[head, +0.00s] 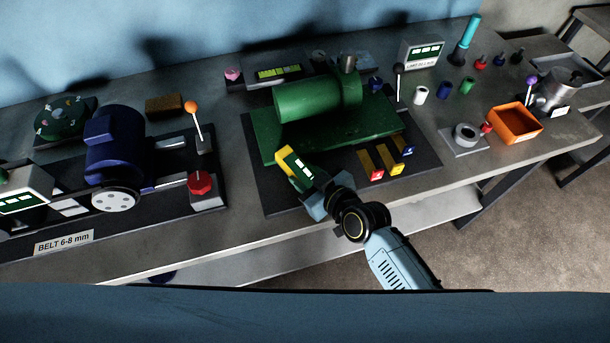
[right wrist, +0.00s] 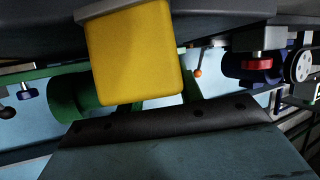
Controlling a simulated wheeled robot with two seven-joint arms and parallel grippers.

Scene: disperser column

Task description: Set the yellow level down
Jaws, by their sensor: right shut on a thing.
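The yellow level (head: 283,158) is a small block with a green face and white marks. My right gripper (head: 308,184) is shut on it, in front of the green machine (head: 320,97) and over the front part of its dark mat. In the right wrist view the yellow level (right wrist: 135,52) is a large plain yellow face, upper left of centre, close to the camera. The far end of the level and any gap beneath it are hard to judge. My left gripper is not in view.
Red, yellow and blue tagged bars (head: 377,174) lie on the mat right of my gripper. Left stands a blue motor (head: 113,148) with a red knob (head: 200,184). An orange bin (head: 516,124) is at right. Bare bench (head: 235,235) shows along the front edge.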

